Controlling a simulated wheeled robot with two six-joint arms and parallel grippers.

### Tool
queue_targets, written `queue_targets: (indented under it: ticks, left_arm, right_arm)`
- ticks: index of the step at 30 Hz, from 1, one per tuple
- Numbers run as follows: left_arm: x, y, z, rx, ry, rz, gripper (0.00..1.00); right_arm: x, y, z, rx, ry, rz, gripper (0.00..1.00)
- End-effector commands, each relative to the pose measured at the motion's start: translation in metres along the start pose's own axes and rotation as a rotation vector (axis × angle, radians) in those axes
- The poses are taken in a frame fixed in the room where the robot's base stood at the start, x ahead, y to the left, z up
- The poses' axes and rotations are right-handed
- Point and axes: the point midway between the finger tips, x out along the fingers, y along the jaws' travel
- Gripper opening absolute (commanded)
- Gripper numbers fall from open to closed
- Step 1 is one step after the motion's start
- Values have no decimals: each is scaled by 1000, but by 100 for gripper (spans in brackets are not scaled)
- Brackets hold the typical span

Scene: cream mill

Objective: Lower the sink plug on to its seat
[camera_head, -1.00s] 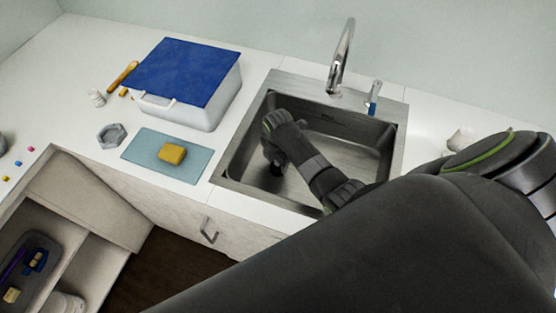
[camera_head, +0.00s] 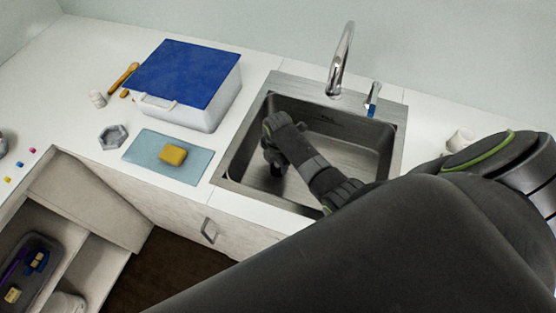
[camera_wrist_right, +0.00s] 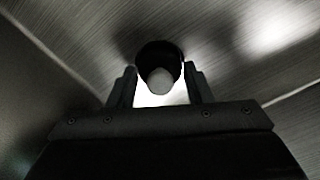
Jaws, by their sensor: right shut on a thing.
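My right gripper (camera_head: 276,166) reaches down into the left part of the steel sink (camera_head: 335,160). In the right wrist view the gripper (camera_wrist_right: 160,88) is shut on the sink plug (camera_wrist_right: 160,82), which shows as a pale round knob with a dark round body behind it. The plug sits low, close to the sink floor. I cannot tell whether it touches the floor. The plug's seat is hidden behind the plug and gripper. My left gripper is not in view.
A faucet (camera_head: 340,60) with a blue-marked lever (camera_head: 372,98) stands behind the sink. Left of it are a blue-lidded white box (camera_head: 185,75), a yellow sponge (camera_head: 172,154) on a pale blue mat (camera_head: 140,148) and a grey hexagonal dish (camera_head: 112,137). An open drawer (camera_head: 30,270) is at lower left.

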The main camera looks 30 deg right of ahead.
Motion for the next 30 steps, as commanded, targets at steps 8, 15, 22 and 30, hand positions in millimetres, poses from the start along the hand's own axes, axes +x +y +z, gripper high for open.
queue_targets:
  ticks: [8, 15, 22, 30]
  left_arm:
    - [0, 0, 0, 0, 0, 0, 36]
    - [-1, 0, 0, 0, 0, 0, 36]
    - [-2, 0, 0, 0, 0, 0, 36]
    - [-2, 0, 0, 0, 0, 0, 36]
  right_arm:
    - [1, 0, 0, 0, 0, 1, 26]
    - [2, 0, 0, 0, 0, 1, 26]
    - [5, 0, 0, 0, 0, 1, 26]
    - [5, 0, 0, 0, 0, 1, 52]
